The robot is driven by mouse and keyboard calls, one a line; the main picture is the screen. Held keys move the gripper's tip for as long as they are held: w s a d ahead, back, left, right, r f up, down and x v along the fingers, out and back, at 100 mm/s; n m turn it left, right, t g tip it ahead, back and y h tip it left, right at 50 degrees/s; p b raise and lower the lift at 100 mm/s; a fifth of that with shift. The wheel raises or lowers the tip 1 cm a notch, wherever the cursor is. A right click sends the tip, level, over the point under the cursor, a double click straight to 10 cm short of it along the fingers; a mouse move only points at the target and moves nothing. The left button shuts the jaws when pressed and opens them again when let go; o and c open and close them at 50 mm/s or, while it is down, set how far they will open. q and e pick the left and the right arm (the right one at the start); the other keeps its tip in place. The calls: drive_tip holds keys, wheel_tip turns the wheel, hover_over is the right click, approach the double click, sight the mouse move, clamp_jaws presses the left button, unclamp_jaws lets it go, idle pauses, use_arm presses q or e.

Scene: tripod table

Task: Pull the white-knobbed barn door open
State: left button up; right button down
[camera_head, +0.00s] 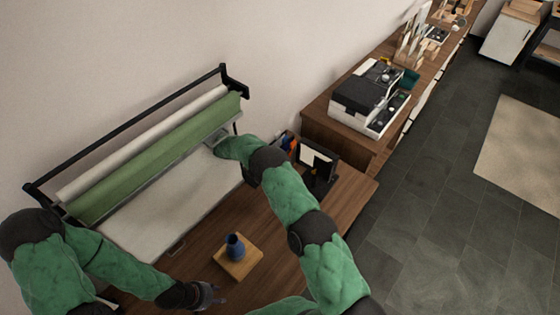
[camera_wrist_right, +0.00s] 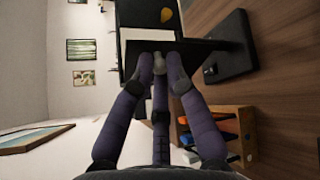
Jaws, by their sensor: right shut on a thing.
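In the right wrist view the fingers of my right gripper (camera_wrist_right: 160,64) close together on a small pale grey piece that looks like a knob (camera_wrist_right: 158,58). It is at the edge of a black-framed panel (camera_wrist_right: 205,44) with a white face. I cannot make out for certain that this panel is the barn door. In the head view a black frame with a white sheet (camera_head: 317,160) stands on the desk beside my right arm, whose fingers are hidden there. My left gripper (camera_head: 218,295) is low over the desk, its fingers apart and empty.
A blue vase (camera_head: 235,246) stands on a wooden block (camera_head: 238,267) on the desk between my arms. Paper and green rolls (camera_head: 155,155) hang in a rack along the wall. A white machine (camera_head: 368,100) is on the cabinet.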

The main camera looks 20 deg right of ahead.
drive_tip(key=shift+f, duration=0.1)
drive_tip(key=c, duration=1.5)
unclamp_jaws()
